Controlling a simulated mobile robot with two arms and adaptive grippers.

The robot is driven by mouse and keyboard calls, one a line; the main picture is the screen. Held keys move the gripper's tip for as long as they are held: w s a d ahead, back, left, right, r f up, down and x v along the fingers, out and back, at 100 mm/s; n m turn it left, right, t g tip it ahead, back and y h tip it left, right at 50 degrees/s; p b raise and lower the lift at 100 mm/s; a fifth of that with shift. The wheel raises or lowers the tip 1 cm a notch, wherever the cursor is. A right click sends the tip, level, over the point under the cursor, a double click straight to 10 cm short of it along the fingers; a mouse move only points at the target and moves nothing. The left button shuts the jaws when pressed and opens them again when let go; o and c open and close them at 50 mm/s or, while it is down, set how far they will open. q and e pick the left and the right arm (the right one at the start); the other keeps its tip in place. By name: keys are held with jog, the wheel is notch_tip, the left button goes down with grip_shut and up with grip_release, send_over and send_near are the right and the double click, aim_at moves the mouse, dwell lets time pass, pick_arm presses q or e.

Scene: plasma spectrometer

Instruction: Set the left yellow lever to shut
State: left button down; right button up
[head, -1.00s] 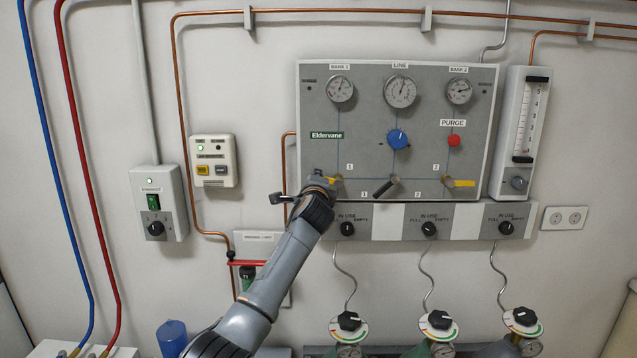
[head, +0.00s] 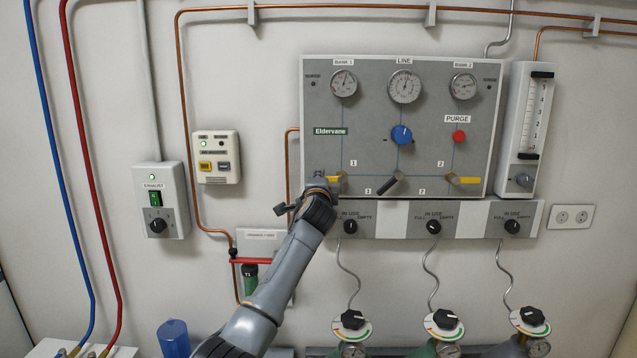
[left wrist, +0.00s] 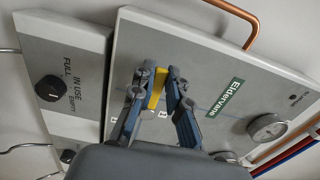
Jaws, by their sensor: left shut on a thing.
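The left yellow lever (head: 342,180) is at the lower left of the grey Eldervane panel (head: 370,104). In the head view my gripper hides most of it. The left wrist view shows the yellow lever (left wrist: 157,88) between my fingers, lying roughly sideways on the panel, across the vertical line. My left gripper (head: 324,183) is at the panel with its jaws shut on this lever; its fingers also show in the left wrist view (left wrist: 156,82). My right gripper is not in view.
A black lever (head: 384,185) and a second yellow lever (head: 463,180) sit to the right on the panel. A blue knob (head: 401,135) and red PURGE button (head: 459,137) are above. A strip with black selector knobs (head: 433,227) runs below. A red handle (head: 262,261) is below left.

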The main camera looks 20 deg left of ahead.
pick_arm(q)
jog(key=c, duration=1.3)
grip_release()
jog(key=v, duration=1.2)
